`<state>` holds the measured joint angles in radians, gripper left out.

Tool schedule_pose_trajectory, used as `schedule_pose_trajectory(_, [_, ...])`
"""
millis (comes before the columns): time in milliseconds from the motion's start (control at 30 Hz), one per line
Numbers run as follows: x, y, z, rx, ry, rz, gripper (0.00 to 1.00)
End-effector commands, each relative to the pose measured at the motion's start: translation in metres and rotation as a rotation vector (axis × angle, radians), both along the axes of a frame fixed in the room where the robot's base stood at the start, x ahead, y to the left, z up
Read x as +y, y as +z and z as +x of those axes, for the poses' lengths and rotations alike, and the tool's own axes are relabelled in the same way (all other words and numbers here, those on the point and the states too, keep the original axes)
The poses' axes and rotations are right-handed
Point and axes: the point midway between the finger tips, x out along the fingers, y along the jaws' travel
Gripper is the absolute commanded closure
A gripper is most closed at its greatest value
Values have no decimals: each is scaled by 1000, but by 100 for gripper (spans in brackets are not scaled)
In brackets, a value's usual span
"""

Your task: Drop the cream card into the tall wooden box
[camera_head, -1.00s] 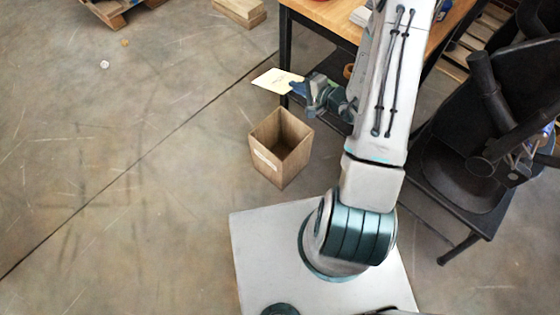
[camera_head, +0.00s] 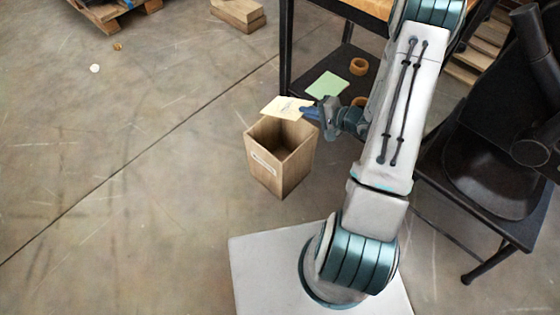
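The cream card (camera_head: 284,107) is a flat, pale sheet with small dark print. It is held out to the left of my gripper (camera_head: 312,111), which is shut on its right end. In the picture the card overlaps the back rim of the tall wooden box (camera_head: 275,172); it looks to be above the box, but its exact height is hard to tell. The box is open at the top, stands on the floor and has a pale label on its front left side. Its inside looks empty where I can see it.
A dark-framed table with a wooden top (camera_head: 362,10) stands behind the box. On its lower shelf lie a green card (camera_head: 327,86) and tan rings (camera_head: 358,66). A black press (camera_head: 490,170) stands at right. Wooden blocks (camera_head: 238,13) and a pallet (camera_head: 113,10) lie at back.

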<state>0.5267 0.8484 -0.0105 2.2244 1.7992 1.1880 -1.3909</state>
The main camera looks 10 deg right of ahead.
Motion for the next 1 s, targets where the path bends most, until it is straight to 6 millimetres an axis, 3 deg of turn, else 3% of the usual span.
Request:
schedule_pose_trajectory(433, [0,-49,0,0,0,1,100])
schedule_pose_trajectory(800, [0,-55,0,-1,-1,0,100])
schedule_pose_trajectory(900, [0,-55,0,-1,-1,0,74])
schedule_pose_trajectory(1000, [0,-55,0,-1,-1,0,73])
